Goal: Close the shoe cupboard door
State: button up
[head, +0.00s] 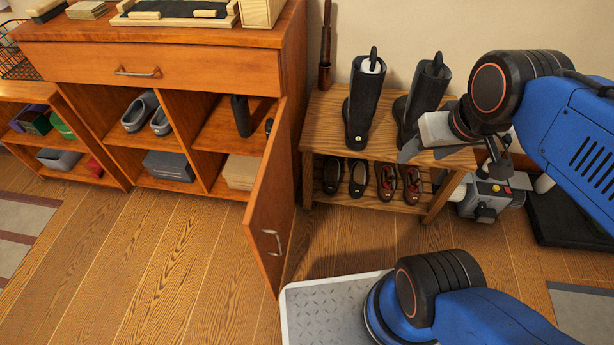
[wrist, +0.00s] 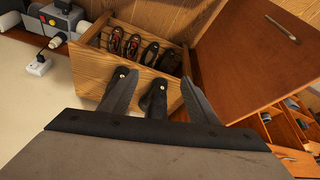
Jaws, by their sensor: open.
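The shoe cupboard (head: 165,62) is a reddish-brown wooden unit with a drawer above open compartments. Its door (head: 270,195) is swung wide open on the right side and sticks out into the room. A metal handle (head: 274,242) sits near the door's free edge. In the wrist view the door (wrist: 245,60) is the broad brown panel at the right, with its handle (wrist: 282,29) near the top. My gripper (head: 428,150) is open and empty over the shoe bench, right of the door and apart from it. Both fingers (wrist: 157,78) show in the wrist view.
A wooden shoe bench (head: 384,146) stands right of the cupboard, with black boots (head: 362,115) on top and several shoes (head: 370,182) below. A grey machine (head: 487,197) stands right of the bench. The wood floor (head: 150,240) in front of the cupboard is clear.

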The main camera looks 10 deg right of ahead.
aim_at(267, 217)
jog(key=k+u, duration=0.15)
jog(key=k, duration=1)
